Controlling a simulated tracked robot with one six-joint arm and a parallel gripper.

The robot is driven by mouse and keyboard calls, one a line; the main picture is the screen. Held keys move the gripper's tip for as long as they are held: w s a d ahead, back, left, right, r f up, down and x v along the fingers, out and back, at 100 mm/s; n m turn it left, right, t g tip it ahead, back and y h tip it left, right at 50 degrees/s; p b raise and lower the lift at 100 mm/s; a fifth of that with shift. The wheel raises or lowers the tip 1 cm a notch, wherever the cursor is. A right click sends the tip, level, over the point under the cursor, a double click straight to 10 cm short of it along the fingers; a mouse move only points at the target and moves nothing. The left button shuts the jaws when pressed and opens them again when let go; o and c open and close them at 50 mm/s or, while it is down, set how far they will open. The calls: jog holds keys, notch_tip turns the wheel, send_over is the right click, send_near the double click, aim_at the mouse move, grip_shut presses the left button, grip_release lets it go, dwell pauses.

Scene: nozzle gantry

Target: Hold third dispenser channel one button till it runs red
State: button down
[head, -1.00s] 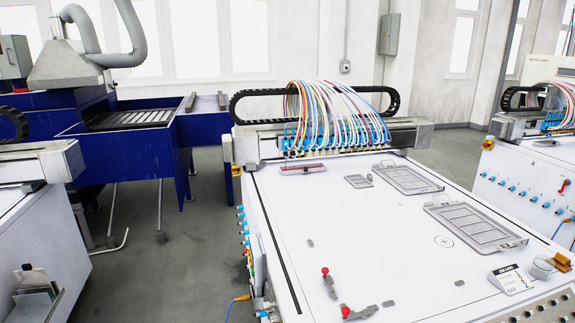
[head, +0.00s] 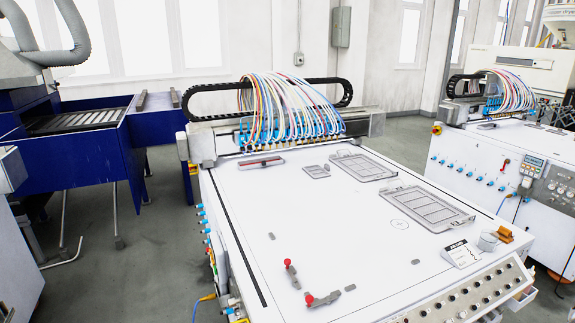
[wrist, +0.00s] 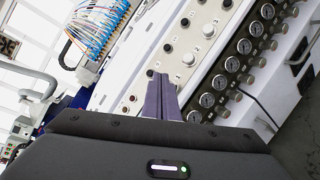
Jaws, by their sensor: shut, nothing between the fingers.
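In the wrist view my gripper (wrist: 158,78) is shut, its two dark fingers together with nothing seen between them. The fingertips point toward a pale, tilted control panel (wrist: 170,30) with numbered rows of round white buttons (wrist: 188,58) and small dark lamps. The fingers cover part of this panel, and I cannot tell whether they touch it. I cannot read which button is channel one of the third dispenser. No button is seen lit red. In the head view a nozzle gantry (head: 290,125) with coloured hoses spans a white table, and a knob panel (head: 475,297) runs along the table's front.
In the wrist view a row of pressure gauges (wrist: 207,99) with knobs lies beside the button panel, close to the fingers. In the head view a second machine (head: 500,180) stands at right, and a blue conveyor (head: 90,150) at left. Grey floor lies between the machines.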

dwell(0.3)
jog(key=s+r, duration=0.1)
jog(key=r, duration=0.1)
jog(key=s+d+r, duration=0.1)
jog(key=r, duration=0.1)
jog(key=shift+s+r, duration=0.1)
jog(key=shift+s, duration=0.25)
dwell(0.4)
